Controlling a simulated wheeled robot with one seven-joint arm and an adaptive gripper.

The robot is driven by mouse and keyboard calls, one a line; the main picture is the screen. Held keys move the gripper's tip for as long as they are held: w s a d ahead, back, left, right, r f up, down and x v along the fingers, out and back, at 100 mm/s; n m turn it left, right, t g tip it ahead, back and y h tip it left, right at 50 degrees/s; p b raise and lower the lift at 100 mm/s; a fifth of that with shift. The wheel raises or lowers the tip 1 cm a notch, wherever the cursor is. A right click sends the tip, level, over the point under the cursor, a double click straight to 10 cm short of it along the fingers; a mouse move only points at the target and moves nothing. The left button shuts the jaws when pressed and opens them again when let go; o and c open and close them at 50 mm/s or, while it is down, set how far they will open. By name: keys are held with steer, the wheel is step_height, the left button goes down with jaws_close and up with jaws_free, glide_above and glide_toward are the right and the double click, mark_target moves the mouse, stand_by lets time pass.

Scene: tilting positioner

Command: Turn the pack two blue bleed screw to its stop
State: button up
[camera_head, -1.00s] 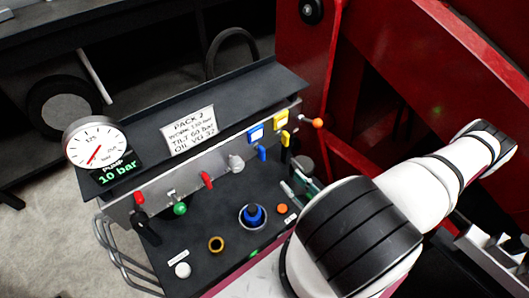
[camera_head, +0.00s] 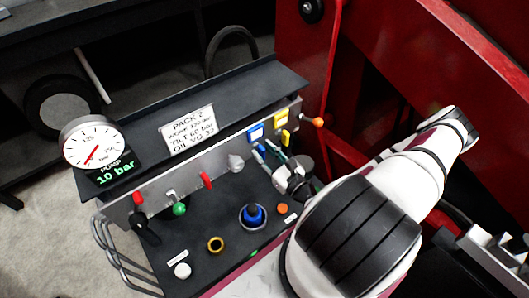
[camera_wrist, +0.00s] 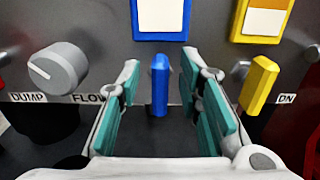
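A blue handle (camera_wrist: 160,86) stands upright on the grey panel, below a blue-framed plate (camera_wrist: 160,18). In the head view the top of the blue handle (camera_head: 261,148) shows just beyond my fingers. My gripper (camera_wrist: 159,98) is open, with one teal-padded finger on each side of the blue handle and a gap on both sides. In the head view my gripper (camera_head: 273,159) is at the panel's right part. Another blue knob (camera_head: 253,214) sits in a silver ring on the black deck. I cannot tell from the frames which blue part is named bleed screw.
A yellow handle (camera_wrist: 259,84) stands right of my fingers, and a grey knob (camera_wrist: 58,69) marked DUMP and FLOW stands left. A PACK 2 sign (camera_head: 189,129) and a gauge (camera_head: 92,146) reading 10 bar top the console. Red levers and an orange-tipped lever (camera_head: 318,122) stick out.

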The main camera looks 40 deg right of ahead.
steer(key=shift+w, duration=0.1)
jaws_close()
steer(key=shift+m, duration=0.3)
steer(key=m, duration=0.2)
steer(key=shift+d+m+p, duration=0.2)
steer(key=shift+m+p, duration=0.1)
steer(key=shift+m, duration=0.1)
steer(key=m, duration=0.3)
steer(key=shift+d+f+m, duration=0.15)
steer(key=shift+d+m, duration=0.1)
steer(key=shift+m, duration=0.05)
steer(key=m, duration=0.5)
steer(key=shift+d+f+m+b, duration=0.25)
steer(key=shift+f+m+b, duration=0.05)
steer(key=shift+b, duration=0.1)
steer(key=m, duration=0.3)
steer(key=m+b, duration=0.1)
steer(key=m, duration=0.1)
steer(key=shift+d+f, duration=0.1)
steer(key=shift+f, duration=0.25)
steer(key=shift+m, duration=0.3)
